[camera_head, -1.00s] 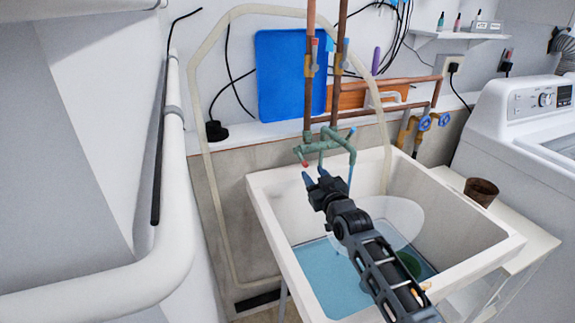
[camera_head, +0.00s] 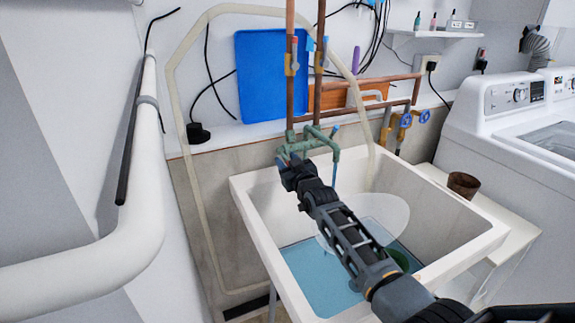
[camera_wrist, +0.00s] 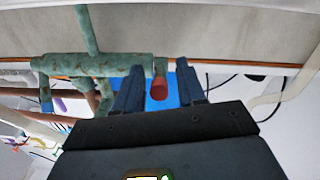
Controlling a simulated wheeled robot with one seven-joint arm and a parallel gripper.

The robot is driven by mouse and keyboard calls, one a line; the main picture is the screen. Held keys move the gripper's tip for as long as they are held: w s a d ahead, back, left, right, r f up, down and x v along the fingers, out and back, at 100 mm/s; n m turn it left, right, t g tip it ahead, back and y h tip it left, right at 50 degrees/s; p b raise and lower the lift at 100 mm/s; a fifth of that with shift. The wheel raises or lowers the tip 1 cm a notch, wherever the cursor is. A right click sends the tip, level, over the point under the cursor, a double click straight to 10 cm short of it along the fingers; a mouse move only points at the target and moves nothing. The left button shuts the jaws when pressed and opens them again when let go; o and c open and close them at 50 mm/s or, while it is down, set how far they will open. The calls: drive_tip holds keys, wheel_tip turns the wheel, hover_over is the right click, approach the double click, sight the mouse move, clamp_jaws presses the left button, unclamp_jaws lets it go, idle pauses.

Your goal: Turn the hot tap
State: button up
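The tap (camera_head: 318,140) is a weathered green fitting on copper pipes above the white sink (camera_head: 455,248). In the wrist view, which is upside down, its green body (camera_wrist: 90,65) ends in a red knob (camera_wrist: 159,88), apparently the hot handle. My gripper (camera_wrist: 160,85) is open, with its two dark fingers on either side of the red knob. A gap shows between the knob and the right finger; contact with the left one is unclear. In the head view my gripper (camera_head: 287,167) is at the tap's left end and hides the red knob. A blue-tipped handle (camera_head: 334,130) shows on the right.
The sink below holds blue water (camera_head: 315,280) and a pale translucent round thing (camera_head: 385,215). Copper pipes (camera_head: 290,85) rise behind the tap. A blue board (camera_head: 262,75) leans on the wall. A brown pot (camera_head: 463,184) stands right of the sink.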

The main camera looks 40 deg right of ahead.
drive_tip(key=shift+c, duration=0.5)
clamp_jaws()
